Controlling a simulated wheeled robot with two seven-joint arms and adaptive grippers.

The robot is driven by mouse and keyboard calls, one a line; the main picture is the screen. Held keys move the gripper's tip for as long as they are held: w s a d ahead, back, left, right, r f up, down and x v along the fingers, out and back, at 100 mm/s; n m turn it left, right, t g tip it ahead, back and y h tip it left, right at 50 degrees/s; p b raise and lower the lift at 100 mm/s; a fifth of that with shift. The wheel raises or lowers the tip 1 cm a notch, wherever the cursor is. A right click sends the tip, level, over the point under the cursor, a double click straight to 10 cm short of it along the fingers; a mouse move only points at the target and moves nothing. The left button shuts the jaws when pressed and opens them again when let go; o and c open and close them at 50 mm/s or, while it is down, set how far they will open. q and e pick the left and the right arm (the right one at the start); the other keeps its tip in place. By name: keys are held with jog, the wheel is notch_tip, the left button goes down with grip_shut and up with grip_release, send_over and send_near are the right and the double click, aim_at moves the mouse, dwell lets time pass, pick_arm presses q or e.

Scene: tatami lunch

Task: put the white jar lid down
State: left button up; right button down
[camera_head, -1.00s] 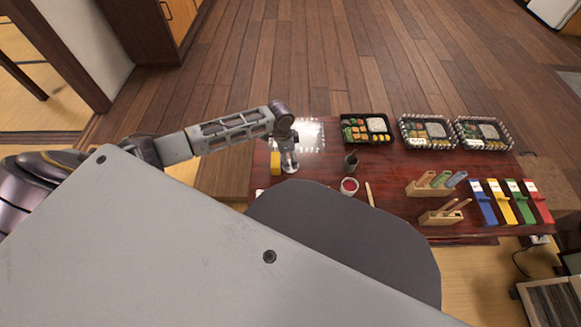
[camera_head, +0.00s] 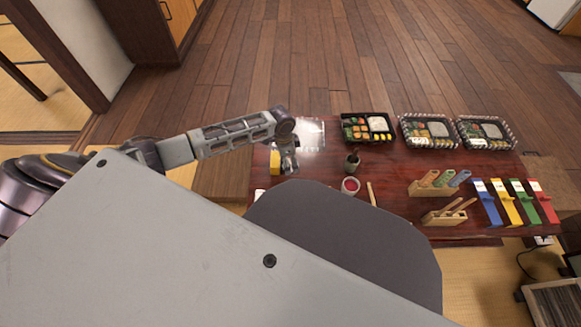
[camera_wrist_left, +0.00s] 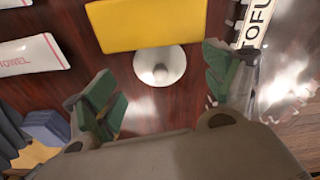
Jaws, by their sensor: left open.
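The white jar lid (camera_wrist_left: 160,66) shows in the left wrist view as a round white disc with a knob. It appears to rest on the dark red table, beyond the fingertips and between their lines. A yellow block (camera_wrist_left: 145,24) covers its far edge in that view. My left gripper (camera_wrist_left: 165,92) is open, its green-padded fingers apart and empty. In the head view my left gripper (camera_head: 289,166) points down at the table's left part, beside the yellow block (camera_head: 275,163). The lid cannot be made out there. A small open jar with red contents (camera_head: 350,185) stands to the right.
White towel packets (camera_wrist_left: 30,55) lie left in the wrist view; a pack marked TOFU (camera_wrist_left: 254,24) lies right. A dark cup (camera_head: 352,163), bento boxes (camera_head: 367,128), wooden holders (camera_head: 440,190) and coloured boxes (camera_head: 485,203) stand farther right on the table (camera_head: 400,170).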

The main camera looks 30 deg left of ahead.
pick_arm(q)
jog(key=shift+w+d+f+b, duration=0.1)
jog(key=shift+f+b, duration=0.4)
jog(key=shift+f, duration=0.6)
jog(key=c, duration=0.9)
jog(key=shift+c, duration=0.9)
